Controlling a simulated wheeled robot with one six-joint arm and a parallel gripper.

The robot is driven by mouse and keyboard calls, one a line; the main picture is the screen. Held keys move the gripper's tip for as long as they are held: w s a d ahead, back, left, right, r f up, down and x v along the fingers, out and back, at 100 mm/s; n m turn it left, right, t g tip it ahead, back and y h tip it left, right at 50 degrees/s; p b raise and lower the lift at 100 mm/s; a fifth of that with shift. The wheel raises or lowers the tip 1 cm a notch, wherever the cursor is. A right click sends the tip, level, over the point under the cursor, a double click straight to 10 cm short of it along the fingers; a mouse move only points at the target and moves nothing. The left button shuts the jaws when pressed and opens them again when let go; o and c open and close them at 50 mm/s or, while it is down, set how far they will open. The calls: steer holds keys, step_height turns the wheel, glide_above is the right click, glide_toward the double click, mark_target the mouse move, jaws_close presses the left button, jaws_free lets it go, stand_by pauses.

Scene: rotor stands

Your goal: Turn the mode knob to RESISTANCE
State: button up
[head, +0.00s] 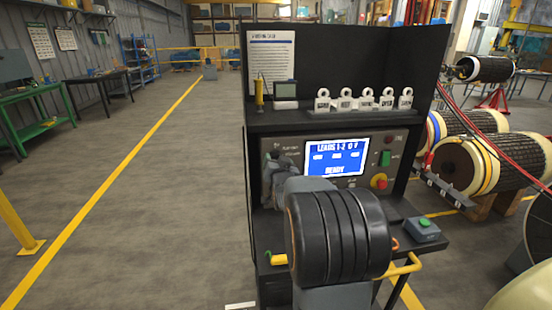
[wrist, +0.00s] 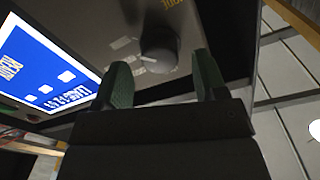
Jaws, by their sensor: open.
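The mode knob (wrist: 160,46) is a dark round knob on the grey panel in the wrist view. Part of the word MODE shows beside it, and small pale labels lie to its left, too blurred to read. A short white mark shows at its left edge; I cannot tell which label it points to. My gripper (wrist: 161,66) is open, its two green-grey fingers apart on either side of the knob in the picture. I cannot tell whether they touch it. In the head view my gripper (head: 273,166) is at the panel's left side and hides the knob.
The panel's blue screen (head: 335,158) reads LEADS 1-2 0 V and READY. A small box with a green button (head: 423,229) sits on the ledge.

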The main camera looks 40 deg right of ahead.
steer(key=shift+x, duration=1.15)
steer(key=shift+a, duration=0.1)
steer(key=c, duration=0.9)
